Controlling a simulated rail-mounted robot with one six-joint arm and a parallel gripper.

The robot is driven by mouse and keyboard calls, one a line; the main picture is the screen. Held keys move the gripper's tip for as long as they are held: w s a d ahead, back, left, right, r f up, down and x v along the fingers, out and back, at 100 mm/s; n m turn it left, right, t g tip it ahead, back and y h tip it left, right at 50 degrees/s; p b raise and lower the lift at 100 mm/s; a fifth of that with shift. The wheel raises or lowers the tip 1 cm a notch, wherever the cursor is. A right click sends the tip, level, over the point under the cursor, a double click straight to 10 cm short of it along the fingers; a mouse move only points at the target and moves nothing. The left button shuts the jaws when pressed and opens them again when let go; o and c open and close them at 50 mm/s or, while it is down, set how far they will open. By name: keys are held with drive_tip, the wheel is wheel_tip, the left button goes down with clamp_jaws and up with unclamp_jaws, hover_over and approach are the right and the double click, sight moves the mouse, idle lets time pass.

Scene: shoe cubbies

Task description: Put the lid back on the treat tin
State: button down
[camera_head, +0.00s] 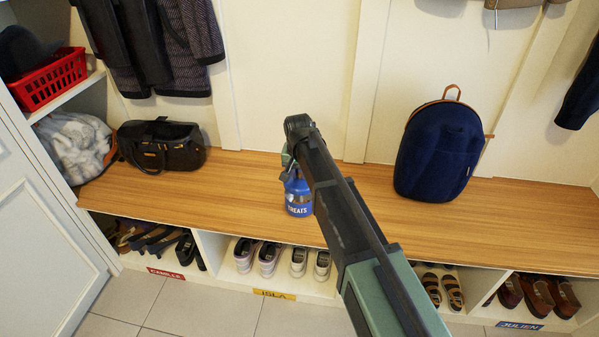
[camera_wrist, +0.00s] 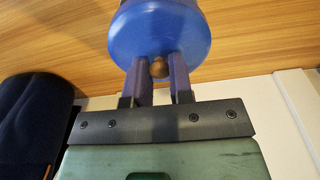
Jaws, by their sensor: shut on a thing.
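The blue treat tin (camera_head: 298,208), marked "TREATS", stands upright on the wooden bench near its front edge in the head view. The round blue lid (camera_wrist: 160,30) with a small wooden knob (camera_wrist: 159,69) fills the top middle of the wrist view. My gripper (camera_wrist: 160,72) is shut on the lid's knob, with a finger on each side. In the head view my gripper (camera_head: 290,163) is at the top of the tin, partly hidden by my arm. The lid (camera_head: 293,183) shows there just above the tin. I cannot tell whether they touch.
A dark bag (camera_head: 160,148) lies on the bench (camera_head: 245,185) at left. A navy backpack (camera_head: 438,150) stands on it at right. Coats hang above, and shoes fill the cubbies below. Bench space on both sides of the tin is clear.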

drive_tip(key=shift+f+b, duration=2.1)
drive_tip(key=shift+f, duration=0.45)
drive_tip(key=shift+f, duration=0.15)
drive_tip(key=shift+c, duration=2.3)
unclamp_jaws()
wheel_tip(320, 180, up, 7)
drive_tip(key=p, duration=0.7)
